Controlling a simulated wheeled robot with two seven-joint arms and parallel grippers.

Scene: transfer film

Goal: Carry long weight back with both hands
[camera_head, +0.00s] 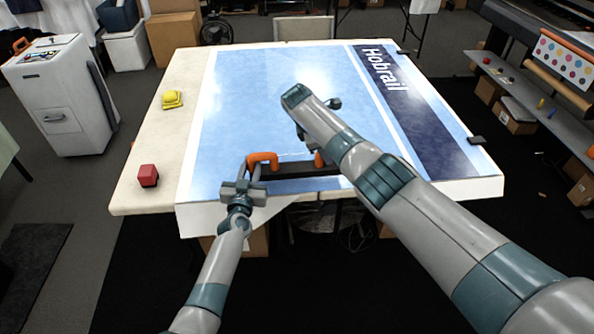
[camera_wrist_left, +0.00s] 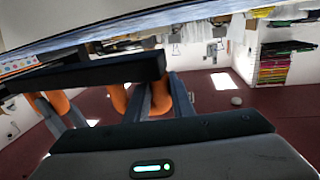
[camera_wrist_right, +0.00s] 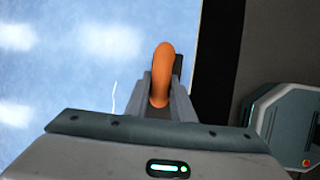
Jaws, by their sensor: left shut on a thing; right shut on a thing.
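The long weight (camera_head: 295,185) is a dark bar with orange handles, near the front edge of the table, over the blue printed film (camera_head: 245,110). My left gripper (camera_head: 254,176) is shut on its left orange handle (camera_head: 263,157). In the left wrist view the dark bar (camera_wrist_left: 90,75) and orange handles show beside my left fingers (camera_wrist_left: 160,98). My right gripper is shut on the right orange handle (camera_wrist_right: 161,75), between my right fingers (camera_wrist_right: 160,95) in the right wrist view. In the head view my right arm hides most of that gripper and part of the bar.
A yellow object (camera_head: 172,99) and a red block (camera_head: 148,176) sit on the table's bare left strip (camera_head: 150,140). Small dark pieces (camera_head: 476,140) lie at the film's right edge. A grey cabinet (camera_head: 60,95) stands at the left.

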